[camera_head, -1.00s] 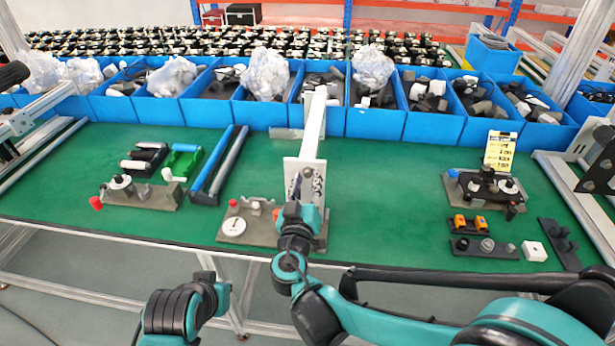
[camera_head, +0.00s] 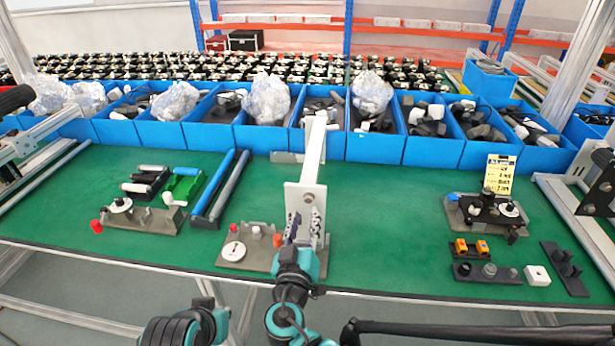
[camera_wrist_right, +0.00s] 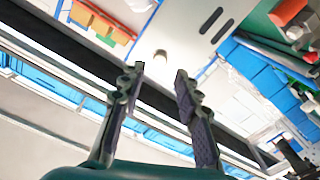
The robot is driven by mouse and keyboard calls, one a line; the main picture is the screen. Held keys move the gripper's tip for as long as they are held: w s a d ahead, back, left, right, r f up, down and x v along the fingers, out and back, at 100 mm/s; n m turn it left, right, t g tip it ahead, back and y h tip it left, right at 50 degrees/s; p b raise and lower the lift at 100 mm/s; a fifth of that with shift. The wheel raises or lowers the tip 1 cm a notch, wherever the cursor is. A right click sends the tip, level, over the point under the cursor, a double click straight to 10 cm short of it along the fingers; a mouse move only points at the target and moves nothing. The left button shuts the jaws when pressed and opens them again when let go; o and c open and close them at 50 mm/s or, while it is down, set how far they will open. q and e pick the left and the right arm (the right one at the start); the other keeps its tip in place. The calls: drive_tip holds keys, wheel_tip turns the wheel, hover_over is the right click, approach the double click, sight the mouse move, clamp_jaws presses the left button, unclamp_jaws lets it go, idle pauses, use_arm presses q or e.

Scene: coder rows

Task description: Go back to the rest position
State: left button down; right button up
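My right gripper (camera_head: 304,229) is near the table's front edge in the head view, in front of a white upright post (camera_head: 311,160) on a grey fixture plate (camera_head: 262,262). In the right wrist view its two fingers (camera_wrist_right: 158,88) are spread apart with nothing between them. I cannot tell whether a finger touches the plate or post. A teal and black link of mine shows at the bottom left of the head view, but no left gripper fingers are visible.
A green table (camera_head: 390,215) holds a left fixture (camera_head: 150,217), a blue rail (camera_head: 213,190) and a right fixture (camera_head: 487,214). Small parts and a white block (camera_head: 537,275) lie at right. Blue bins (camera_head: 375,148) line the back. Green surface right of the post is clear.

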drive_tip(key=shift+d, duration=0.1)
drive_tip(key=s+d+f+m+g+h, duration=0.1)
drive_tip(key=s+d+f+g, duration=0.25)
drive_tip(key=d, duration=0.55)
drive_tip(key=s+d+f+m+g+h, duration=0.1)
drive_tip(key=s+d+f+m+g, duration=0.2)
drive_tip(key=d, duration=0.5)
drive_tip(key=s+f+g+y, duration=0.4)
drive_tip(key=s, duration=0.6)
drive_tip(key=shift+s+d+n+y, duration=0.25)
drive_tip(key=shift+d+n+y, duration=0.05)
drive_tip(key=shift+d+n, duration=0.1)
